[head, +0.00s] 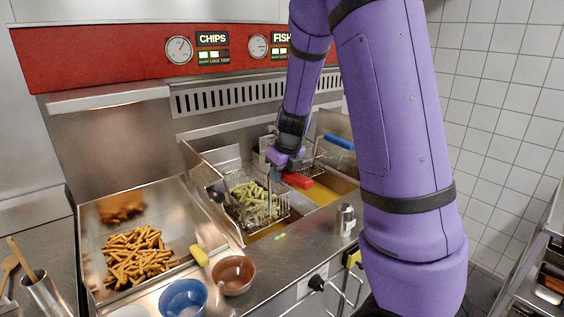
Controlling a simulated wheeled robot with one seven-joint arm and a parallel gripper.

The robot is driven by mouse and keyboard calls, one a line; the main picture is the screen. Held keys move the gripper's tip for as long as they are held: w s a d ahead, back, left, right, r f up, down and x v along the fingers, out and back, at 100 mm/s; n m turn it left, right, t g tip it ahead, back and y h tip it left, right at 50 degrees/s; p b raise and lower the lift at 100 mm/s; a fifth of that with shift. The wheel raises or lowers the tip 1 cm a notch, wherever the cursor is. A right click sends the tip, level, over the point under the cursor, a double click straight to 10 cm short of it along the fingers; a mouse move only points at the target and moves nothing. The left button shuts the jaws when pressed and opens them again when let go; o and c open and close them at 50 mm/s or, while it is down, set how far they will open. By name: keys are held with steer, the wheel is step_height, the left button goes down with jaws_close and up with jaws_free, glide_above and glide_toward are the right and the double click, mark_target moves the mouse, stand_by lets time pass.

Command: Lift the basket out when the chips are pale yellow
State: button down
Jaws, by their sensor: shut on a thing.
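The wire basket (277,212) is at the left vat of the fryer and holds pale, slightly greenish-yellow chips (252,198). Its red handle (299,180) points to the right. My gripper (277,174) comes down from above at the handle's basket end and is shut on the handle; its fingertips are partly hidden. Brown oil (267,230) shows beside and below the basket's front. I cannot tell how far the basket sits in the oil.
A second basket with a blue handle (340,142) is behind, partly hidden by my arm. A steel tray (92,262) of browned chips is at left. A blue bowl (184,299), brown bowl (232,276) and steel shaker (346,219) stand on the front counter.

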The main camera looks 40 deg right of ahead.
step_height(320, 180, down, 6)
steer(key=f, duration=0.1)
steer(key=shift+s+d+r, duration=0.1)
steer(key=shift+r, duration=3.25)
steer(key=shift+d+r, duration=0.1)
steer(key=shift+r, duration=3.35)
